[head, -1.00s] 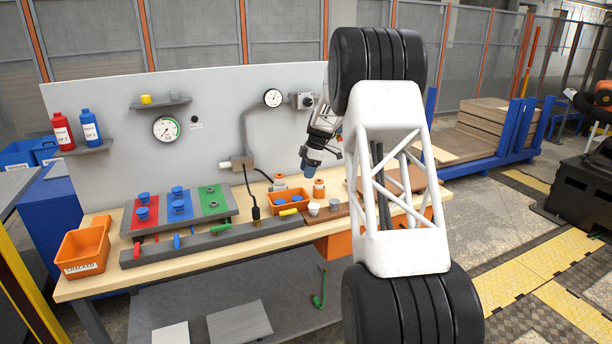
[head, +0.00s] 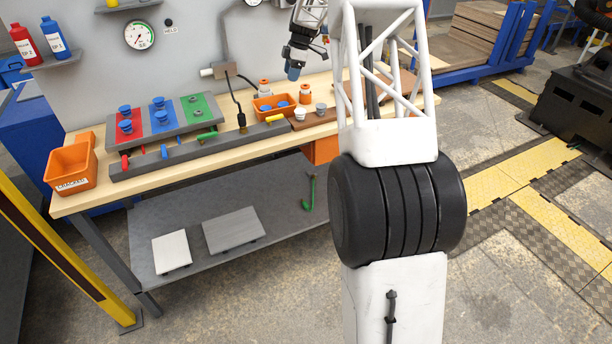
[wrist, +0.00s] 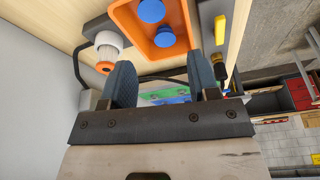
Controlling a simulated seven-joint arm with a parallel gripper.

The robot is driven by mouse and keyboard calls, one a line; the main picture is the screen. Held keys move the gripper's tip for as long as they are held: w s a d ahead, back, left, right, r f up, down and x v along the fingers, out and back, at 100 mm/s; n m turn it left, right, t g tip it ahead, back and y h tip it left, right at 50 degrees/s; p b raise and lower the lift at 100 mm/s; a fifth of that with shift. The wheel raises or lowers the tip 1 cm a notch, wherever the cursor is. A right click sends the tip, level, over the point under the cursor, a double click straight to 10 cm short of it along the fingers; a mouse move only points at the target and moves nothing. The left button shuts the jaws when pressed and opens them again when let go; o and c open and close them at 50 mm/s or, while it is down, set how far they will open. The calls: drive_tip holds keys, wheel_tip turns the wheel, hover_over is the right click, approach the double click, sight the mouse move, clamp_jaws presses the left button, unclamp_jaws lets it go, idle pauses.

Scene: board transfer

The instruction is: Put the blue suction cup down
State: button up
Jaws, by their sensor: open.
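My gripper (head: 294,70) hangs above and behind the orange bin (head: 256,104) on the bench. In the wrist view its two dark blue fingers (wrist: 162,80) stand apart with nothing held between them. Two blue suction cups lie in the bin, one at the left (head: 265,108) and one at the right (head: 282,104); both also show in the wrist view (wrist: 151,10). The green pad (head: 205,104) carries a grey fitting.
An orange box (head: 72,168) stands at the bench's left end. A grey rail (head: 180,155) with coloured handles runs in front of the pads. White and grey cups (head: 300,114) and orange-topped bottles (head: 264,87) stand near the bin. A grey wall panel (head: 190,60) stands behind.

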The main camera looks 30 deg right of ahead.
drive_tip(key=s+a+r+m+h, duration=0.1)
drive_tip(key=s+a+r+m, duration=0.2)
drive_tip(key=s+a+r, duration=0.5)
drive_tip(key=s+a+r+m, duration=0.2)
drive_tip(key=s+a+r, duration=0.15)
drive_tip(key=s, duration=0.85)
drive_tip(key=s+a+r+m+h, duration=0.1)
drive_tip(key=s+a+r+m, duration=0.25)
drive_tip(key=s+a, duration=0.45)
drive_tip(key=s+a+f+m, duration=0.1)
drive_tip(key=s+a+m, duration=0.1)
drive_tip(key=s, duration=1)
drive_tip(key=s+a+f+m+t+h, duration=0.1)
drive_tip(key=s+f+m, duration=0.1)
drive_tip(key=s, duration=1)
drive_tip(key=s+a+f+m+t, duration=0.1)
drive_tip(key=s+a+f+m, duration=0.1)
drive_tip(key=s, duration=1)
drive_tip(key=shift+a+m, duration=0.3)
drive_tip(key=shift+m, duration=0.35)
drive_tip(key=shift+h, duration=0.3)
